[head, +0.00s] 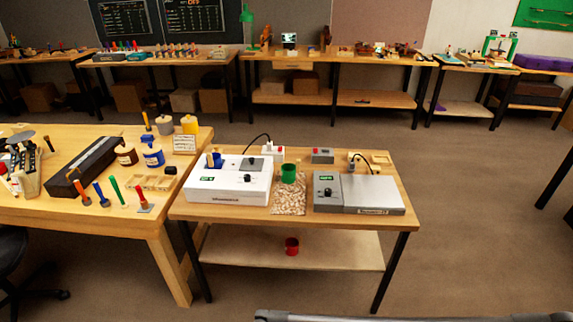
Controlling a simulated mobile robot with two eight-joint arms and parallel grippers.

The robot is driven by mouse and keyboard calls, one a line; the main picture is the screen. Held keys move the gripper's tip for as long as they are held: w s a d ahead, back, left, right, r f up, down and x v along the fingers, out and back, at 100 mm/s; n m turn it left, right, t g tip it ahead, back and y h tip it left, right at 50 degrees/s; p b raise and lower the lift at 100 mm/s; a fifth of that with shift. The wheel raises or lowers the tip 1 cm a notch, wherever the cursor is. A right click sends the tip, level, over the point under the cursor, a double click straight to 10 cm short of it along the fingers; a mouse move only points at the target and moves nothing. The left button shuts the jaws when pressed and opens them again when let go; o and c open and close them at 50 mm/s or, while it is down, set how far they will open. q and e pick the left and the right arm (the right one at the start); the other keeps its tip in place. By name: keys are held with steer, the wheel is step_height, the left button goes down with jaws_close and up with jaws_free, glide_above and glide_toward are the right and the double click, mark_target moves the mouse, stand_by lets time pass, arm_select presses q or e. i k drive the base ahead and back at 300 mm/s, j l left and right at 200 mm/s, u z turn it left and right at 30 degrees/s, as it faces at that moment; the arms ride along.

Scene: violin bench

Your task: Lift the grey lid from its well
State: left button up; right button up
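A small grey square lid (252,163) lies flat on top of the white bench device (228,187), toward its back right. If a well is under the lid, it is hidden. Left of the lid, a blue item (214,160) stands in an opening at the back left of the same device. The device has a small green display and a dark knob on its sloped front. Neither of my grippers shows in the head view.
The device stands on a small wooden table (185,212) with a green cup (289,173), a grey device (358,193) and a black cable. A red cup (292,246) is on the lower shelf. A cluttered bench (120,219) adjoins at left. Floor (480,220) is clear at right.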

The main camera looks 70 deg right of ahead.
mark_target(252, 164)
steer(key=z, duration=2.25)
steer(key=i+l+u, duration=0.15)
steer(key=u, duration=0.35)
steer(key=i+l+u, duration=0.1)
steer(key=u, duration=0.35)
steer(key=l+u, duration=0.25)
steer(key=u, duration=0.25)
steer(key=i+l+u, duration=0.2)
steer(key=l, duration=0.35)
steer(key=l+u, duration=0.2)
steer(key=l, duration=1.35)
steer(key=i+u, duration=0.05)
